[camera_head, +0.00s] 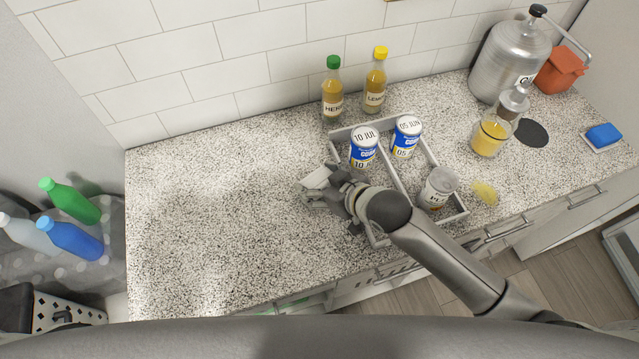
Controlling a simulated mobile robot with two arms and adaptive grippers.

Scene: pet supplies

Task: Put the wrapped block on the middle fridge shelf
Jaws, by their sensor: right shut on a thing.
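My right gripper (322,194) reaches in from the lower right and is shut on a small whitish block (317,177), which looks like the wrapped block. It is over the counter at the left side of the grey divided tray. The gripper partly hides the block, and I cannot tell whether it touches the counter. My left gripper is not in view. No middle fridge shelf can be made out; a pale open unit (624,245) at the right edge may be part of the fridge.
The divided tray (429,152) holds two blue-and-white cans (364,148) and a grey-lidded jar (438,188). Two bottles (333,92) stand behind it. The speckled counter (220,205) is clear on the left.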

